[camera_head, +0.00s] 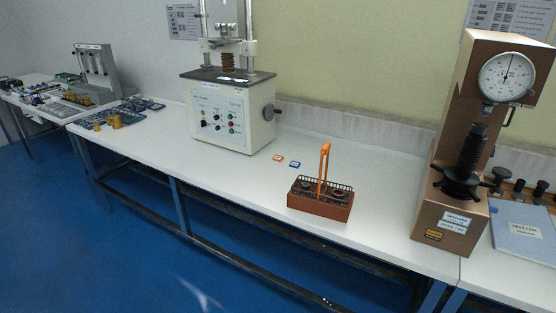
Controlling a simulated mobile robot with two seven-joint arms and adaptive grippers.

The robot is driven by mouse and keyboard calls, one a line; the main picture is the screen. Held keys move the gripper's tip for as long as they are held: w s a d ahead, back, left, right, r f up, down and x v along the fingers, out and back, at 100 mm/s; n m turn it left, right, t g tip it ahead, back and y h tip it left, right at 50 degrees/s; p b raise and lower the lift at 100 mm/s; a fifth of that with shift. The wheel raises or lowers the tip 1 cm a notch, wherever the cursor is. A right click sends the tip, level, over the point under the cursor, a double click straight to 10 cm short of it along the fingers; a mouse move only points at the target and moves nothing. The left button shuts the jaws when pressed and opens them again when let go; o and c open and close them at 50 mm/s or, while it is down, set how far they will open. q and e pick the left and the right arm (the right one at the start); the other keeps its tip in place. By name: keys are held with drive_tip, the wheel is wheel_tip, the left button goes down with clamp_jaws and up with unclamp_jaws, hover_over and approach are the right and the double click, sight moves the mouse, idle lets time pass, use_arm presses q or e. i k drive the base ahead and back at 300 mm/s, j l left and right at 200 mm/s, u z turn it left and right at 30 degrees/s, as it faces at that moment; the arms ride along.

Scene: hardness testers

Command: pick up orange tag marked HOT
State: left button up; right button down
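A small orange tag (278,158) lies flat on the white bench, just right of the white testing machine's base. Its lettering is too small to read. A blue tag (295,164) lies close to its right, apart from it. Neither of my grippers shows in the head view.
A white bench (350,165) runs along the wall. The testing machine (232,110) stands left of the tags. A brown caddy (320,200) with an upright orange handle stands to their right. A bronze hardness tester (465,150) and a test log (520,228) are farther right.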

sight(277, 158)
drive_tip(key=i+j+z, duration=0.15)
drive_tip(key=i+j, duration=0.15)
drive_tip(key=i+j+z, duration=0.1)
drive_tip(key=i+j, duration=0.2)
drive_tip(key=j, duration=0.2)
drive_tip(key=i+j+z, duration=0.15)
drive_tip(key=j, duration=0.25)
drive_tip(key=i, duration=0.1)
